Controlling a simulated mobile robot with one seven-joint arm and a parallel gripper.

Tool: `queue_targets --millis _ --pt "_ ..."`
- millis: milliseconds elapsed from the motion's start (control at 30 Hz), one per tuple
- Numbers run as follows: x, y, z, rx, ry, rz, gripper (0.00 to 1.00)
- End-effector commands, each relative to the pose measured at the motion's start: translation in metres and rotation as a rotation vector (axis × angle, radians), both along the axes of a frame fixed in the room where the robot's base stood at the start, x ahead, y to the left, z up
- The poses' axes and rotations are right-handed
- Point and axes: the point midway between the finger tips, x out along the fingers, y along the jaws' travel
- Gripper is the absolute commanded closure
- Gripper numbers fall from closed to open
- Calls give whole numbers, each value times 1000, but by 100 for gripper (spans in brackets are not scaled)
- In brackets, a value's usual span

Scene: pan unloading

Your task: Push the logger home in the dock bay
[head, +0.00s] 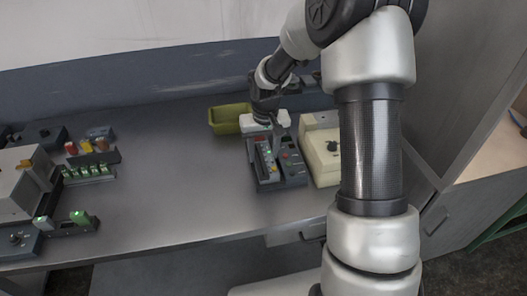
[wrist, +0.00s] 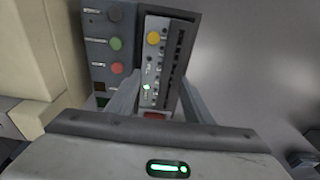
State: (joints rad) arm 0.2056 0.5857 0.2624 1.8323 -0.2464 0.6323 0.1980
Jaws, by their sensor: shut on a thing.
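The logger is a slim pale grey unit with a yellow button and a lit green light. It shows in the wrist view (wrist: 155,62) and the head view (head: 267,160). It stands in the left bay of the dark dock (head: 293,171), beside the dock's panel of round red and green buttons (wrist: 115,43). My gripper (head: 268,142) reaches down over the dock from behind. In the wrist view its two fingers (wrist: 158,92) are closed on the logger's near part. The logger's lower end is hidden, and I cannot tell how deep it sits.
Racks with small coloured items (head: 88,172) and a pale machine (head: 22,185) are at far left. The middle of the bench (head: 170,170) is clear.

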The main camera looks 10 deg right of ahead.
Motion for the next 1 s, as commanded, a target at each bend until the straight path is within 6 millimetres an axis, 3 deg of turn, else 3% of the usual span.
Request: queue_targets --millis 100,133,267,1000 --pt "1 0 1 0 -3 0 85" --pt "1 0 1 0 -3 0 52" --pt "1 0 1 0 -3 0 31" --pt "0 -7 3 -8 0 -5 31"
